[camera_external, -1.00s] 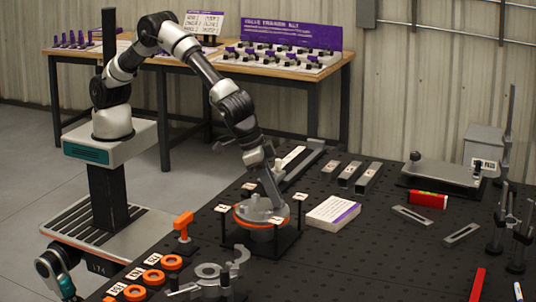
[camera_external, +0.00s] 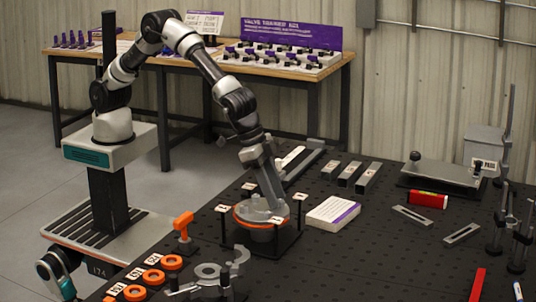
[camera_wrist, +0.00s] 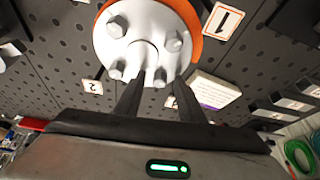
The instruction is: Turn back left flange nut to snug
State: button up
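The flange is a pale grey disc with an orange ring under it, on a black stand (camera_external: 291,240) on the perforated table. In the wrist view the flange (camera_wrist: 150,20) fills the upper middle. It carries a raised centre and several stud-and-nut ends, including a near nut (camera_wrist: 160,78). My gripper (camera_wrist: 158,82) reaches the flange edge, with its two dark fingers apart on either side of that nut. I see no clear contact. In the external view my gripper (camera_external: 277,204) points down at the flange top (camera_external: 258,209); the nuts are too small to tell apart there.
A white-and-purple box (camera_external: 332,213) lies just right. An orange T-handled part (camera_external: 183,224) stands left, with orange rings (camera_external: 153,276) and grey clamp parts (camera_external: 208,272) in front.

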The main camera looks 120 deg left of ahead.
jog(key=shift+r, duration=0.15)
jog(key=v, duration=1.7)
jog(key=shift+b, duration=0.3)
jog(key=x, duration=0.8)
jog(key=b+x, duration=0.1)
jog(key=x, duration=0.8)
jog(key=shift+w, duration=0.35)
